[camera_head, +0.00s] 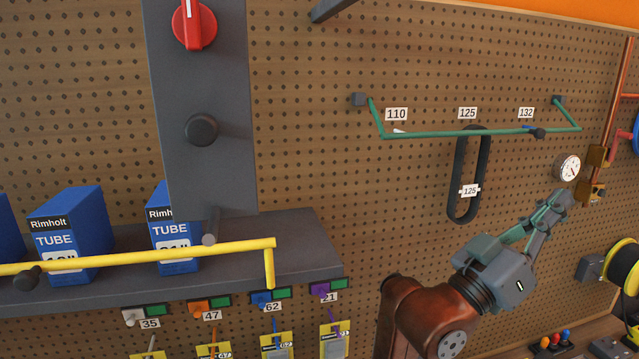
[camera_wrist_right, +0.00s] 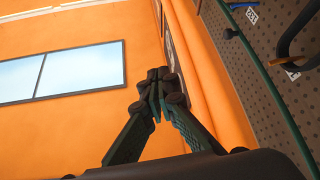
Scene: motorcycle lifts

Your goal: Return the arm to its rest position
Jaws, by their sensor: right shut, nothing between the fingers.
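My right gripper (camera_head: 556,203) is raised at the right of the head view, in front of the pegboard and just below the pressure gauge. Its grey-green fingers are together with nothing between them. In the right wrist view the closed fingertips (camera_wrist_right: 157,90) point up toward the orange wall, clear of any object. My reddish-brown right arm comes up from the bottom of the head view. My left gripper shows in neither view.
A green rail (camera_head: 460,133) with a hanging black belt (camera_head: 457,180) is left of my right gripper. Copper pipes (camera_head: 610,120) with a gauge (camera_head: 567,167) stand close to its tips. A shelf (camera_head: 310,255) holds blue tube boxes (camera_head: 75,225) behind a yellow bar (camera_head: 150,256).

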